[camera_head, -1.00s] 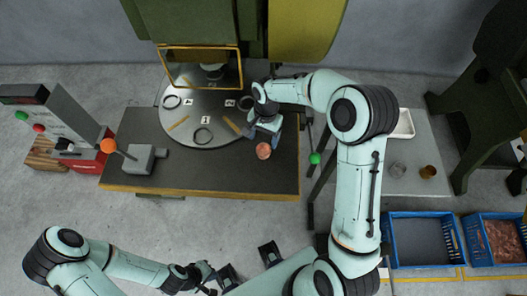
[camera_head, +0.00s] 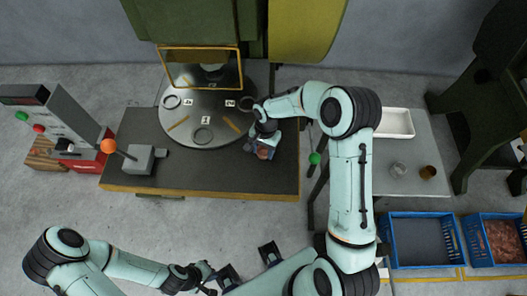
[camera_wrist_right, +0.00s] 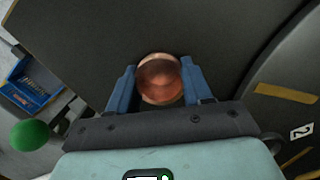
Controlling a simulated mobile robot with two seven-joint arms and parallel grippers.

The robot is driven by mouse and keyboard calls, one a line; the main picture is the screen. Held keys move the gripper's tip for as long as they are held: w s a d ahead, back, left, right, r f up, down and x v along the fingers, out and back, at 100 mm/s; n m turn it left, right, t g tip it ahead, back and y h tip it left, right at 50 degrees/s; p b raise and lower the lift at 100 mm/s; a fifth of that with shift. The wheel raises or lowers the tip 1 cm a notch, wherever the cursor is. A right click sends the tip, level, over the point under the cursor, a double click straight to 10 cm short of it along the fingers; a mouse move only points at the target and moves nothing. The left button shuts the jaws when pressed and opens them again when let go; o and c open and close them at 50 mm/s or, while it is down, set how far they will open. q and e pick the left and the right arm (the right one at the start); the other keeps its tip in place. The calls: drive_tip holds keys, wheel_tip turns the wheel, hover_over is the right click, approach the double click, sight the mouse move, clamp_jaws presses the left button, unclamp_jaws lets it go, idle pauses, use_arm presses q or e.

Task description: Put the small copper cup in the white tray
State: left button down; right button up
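The small copper cup (camera_head: 263,153) is on the dark table and is partly covered by my right gripper in the head view. My right gripper (camera_head: 259,149) is low over it. In the right wrist view the round copper cup (camera_wrist_right: 159,79) lies between the two blue fingers, one on each side; the fingers look spread, and I cannot tell whether they touch it. The white tray (camera_head: 399,135) is on the grey table at the right, partly hidden by my right arm. My left gripper (camera_head: 207,272) is far from the cup at the lower left, its fingers too small to judge.
A grey block with an orange-knobbed lever (camera_head: 145,160) is on the left. A clear cup (camera_head: 398,169) and a brown cup (camera_head: 428,172) are in front of the tray. Blue crates (camera_head: 420,266) are below.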

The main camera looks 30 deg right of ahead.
drive_tip(key=c, duration=0.5)
